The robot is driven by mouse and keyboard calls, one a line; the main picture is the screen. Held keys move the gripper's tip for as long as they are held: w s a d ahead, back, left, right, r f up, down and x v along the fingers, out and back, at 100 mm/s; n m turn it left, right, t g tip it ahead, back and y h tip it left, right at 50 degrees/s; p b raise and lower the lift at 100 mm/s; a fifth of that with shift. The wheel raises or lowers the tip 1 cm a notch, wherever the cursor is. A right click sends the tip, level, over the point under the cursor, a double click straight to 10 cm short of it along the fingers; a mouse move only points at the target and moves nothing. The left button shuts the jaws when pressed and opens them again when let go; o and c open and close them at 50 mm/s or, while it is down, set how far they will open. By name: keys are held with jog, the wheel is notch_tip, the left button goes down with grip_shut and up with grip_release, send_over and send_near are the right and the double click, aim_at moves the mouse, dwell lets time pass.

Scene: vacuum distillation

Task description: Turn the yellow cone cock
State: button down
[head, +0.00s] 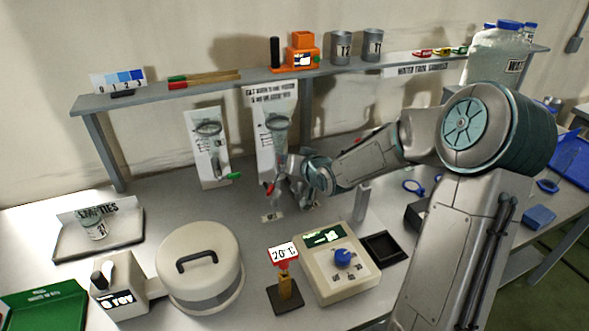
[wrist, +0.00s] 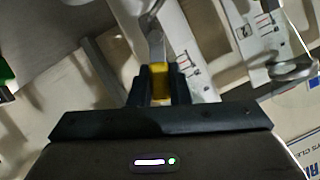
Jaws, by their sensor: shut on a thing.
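The yellow cone cock (wrist: 160,85) shows in the wrist view between my gripper's two dark fingers. My gripper (wrist: 158,88) is shut on it. A grey metal-looking piece (wrist: 156,46) continues beyond the yellow part, toward the top of the picture. In the head view my gripper (head: 278,188) is at the foot of the right upright white panel with glassware (head: 276,125). My arm and gripper hide the cock there. A red bit shows beside the gripper.
A second white panel (head: 206,147) with a green-handled cock (head: 234,176) stands to the left. A round lidded pot (head: 200,268), a control box with a blue knob (head: 322,283) and a 20 °C sign (head: 284,254) stand in front. A shelf (head: 200,90) runs above.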

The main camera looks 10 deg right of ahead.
jog(key=shift+s+a+n+h+b, duration=0.15)
jog(key=shift+a+n+h+b, duration=0.8)
jog(key=shift+b, duration=1.35)
jog(key=shift+d+r+n, duration=0.1)
jog(key=shift+d+n, duration=0.15)
jog(key=shift+d, duration=0.05)
jog(key=c, duration=1.4)
grip_release()
jog(key=shift+o, duration=0.2)
jog(key=shift+s+r, duration=0.1)
jog(key=p+v, duration=0.5)
jog(key=v, duration=0.8)
jog(key=shift+s+d, duration=0.2)
jog(key=shift+s, duration=0.1)
